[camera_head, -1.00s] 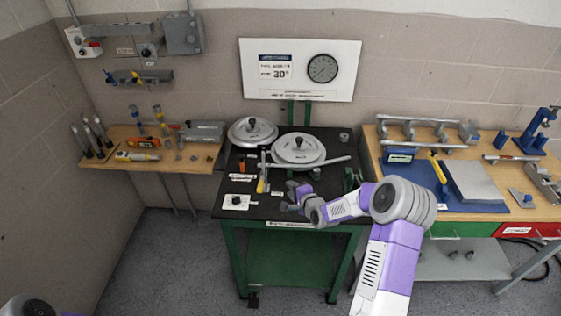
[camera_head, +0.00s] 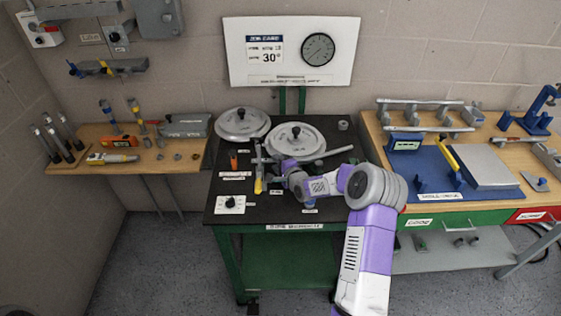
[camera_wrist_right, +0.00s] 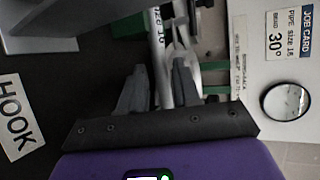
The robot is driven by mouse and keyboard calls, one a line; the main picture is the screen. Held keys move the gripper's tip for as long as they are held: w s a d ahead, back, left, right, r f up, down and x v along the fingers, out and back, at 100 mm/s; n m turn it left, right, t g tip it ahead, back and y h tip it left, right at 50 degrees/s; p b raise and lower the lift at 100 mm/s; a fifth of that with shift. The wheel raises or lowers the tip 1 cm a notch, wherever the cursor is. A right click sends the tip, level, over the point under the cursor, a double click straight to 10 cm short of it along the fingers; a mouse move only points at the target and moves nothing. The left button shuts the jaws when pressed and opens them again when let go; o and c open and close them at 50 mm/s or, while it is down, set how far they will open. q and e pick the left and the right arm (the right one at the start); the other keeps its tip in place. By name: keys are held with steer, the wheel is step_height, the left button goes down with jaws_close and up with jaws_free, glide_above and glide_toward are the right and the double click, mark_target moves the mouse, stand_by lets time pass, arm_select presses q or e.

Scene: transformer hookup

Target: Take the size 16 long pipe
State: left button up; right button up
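A grey pipe marked "SIZE 16" (camera_wrist_right: 158,45) shows in the right wrist view, running upright in the picture between my two fingertips. My right gripper (camera_wrist_right: 160,85) looks open, with a finger on each side of the pipe; I cannot tell whether they touch it. In the head view my right gripper (camera_head: 281,171) is low over the black bench top, just right of a yellow-handled lever (camera_head: 258,185). My arm hides part of that area. A grey bar (camera_head: 325,155) sticks out to the right of the front round former (camera_head: 296,138). My left gripper is not in view.
A second round former (camera_head: 242,124) stands behind left. The wall card (camera_head: 290,50) reads 30°. The right bench carries grey pipes on a rack (camera_head: 420,102), a blue mat (camera_head: 435,190) and a blue press (camera_head: 530,115). Tools lie on the left shelf (camera_head: 175,165).

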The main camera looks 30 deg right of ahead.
steer(key=x, duration=0.3)
steer(key=shift+w, duration=0.15)
jaws_close()
steer(key=shift+r, duration=0.15)
